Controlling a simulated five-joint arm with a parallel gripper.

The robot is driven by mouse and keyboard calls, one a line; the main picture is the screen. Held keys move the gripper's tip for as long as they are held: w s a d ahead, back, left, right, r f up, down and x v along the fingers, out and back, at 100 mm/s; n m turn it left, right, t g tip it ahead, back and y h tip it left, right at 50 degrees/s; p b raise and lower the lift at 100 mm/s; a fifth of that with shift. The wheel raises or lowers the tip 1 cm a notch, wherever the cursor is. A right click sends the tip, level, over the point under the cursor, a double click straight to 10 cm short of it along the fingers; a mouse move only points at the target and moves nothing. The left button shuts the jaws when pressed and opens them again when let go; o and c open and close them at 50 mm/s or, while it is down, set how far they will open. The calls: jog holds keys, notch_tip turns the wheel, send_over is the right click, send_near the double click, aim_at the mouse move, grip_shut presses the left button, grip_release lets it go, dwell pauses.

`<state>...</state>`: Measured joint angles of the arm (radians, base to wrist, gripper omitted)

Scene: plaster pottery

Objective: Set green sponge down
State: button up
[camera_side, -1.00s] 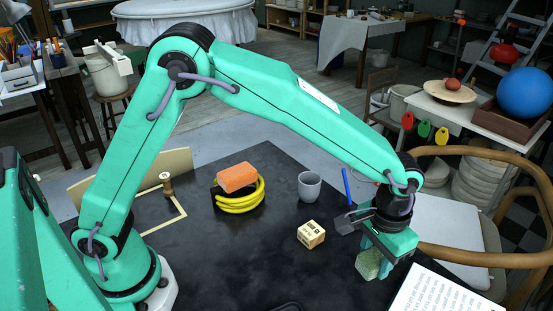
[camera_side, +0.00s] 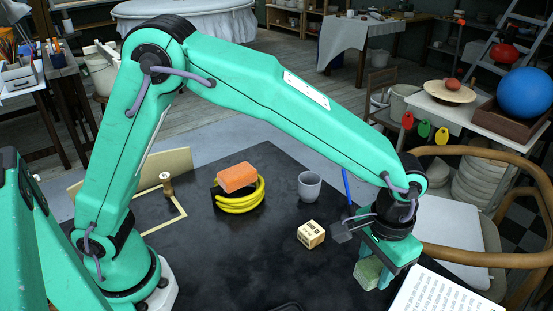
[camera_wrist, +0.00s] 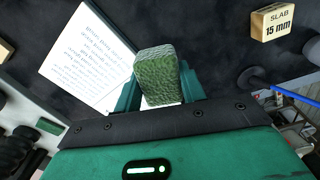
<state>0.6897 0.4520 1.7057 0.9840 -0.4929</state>
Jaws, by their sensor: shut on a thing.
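The green sponge (camera_side: 367,273) is a small speckled block at the lower right of the side view. It also shows in the wrist view (camera_wrist: 158,75), standing out between the jaws. My gripper (camera_side: 374,274) is shut on it, with the sponge below the jaw mount over the dark table's right part. Whether the sponge's underside touches the table cannot be told for sure.
A printed paper (camera_side: 430,292) lies to the right of the sponge. A wooden block marked "SLAB 15 mm" (camera_side: 311,234), a grey cup (camera_side: 309,186) and a blue stick (camera_side: 346,185) are to the left and behind. An orange block (camera_side: 237,177) rests on yellow coils (camera_side: 240,198). Dark table (camera_side: 255,255) is clear at front.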

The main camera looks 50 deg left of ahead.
jog(key=shift+r, duration=0.1)
notch_tip(320, 180, up, 6)
jog(key=shift+f, duration=0.25)
jog(key=w+a+n, duration=0.5)
jog(key=w+a, duration=0.1)
jog(key=a, duration=0.2)
jog(key=n, duration=1.5)
send_over(276, 166)
notch_tip(276, 166, down, 12)
jog(key=shift+f, duration=2.25)
jog(key=shift+f, duration=0.15)
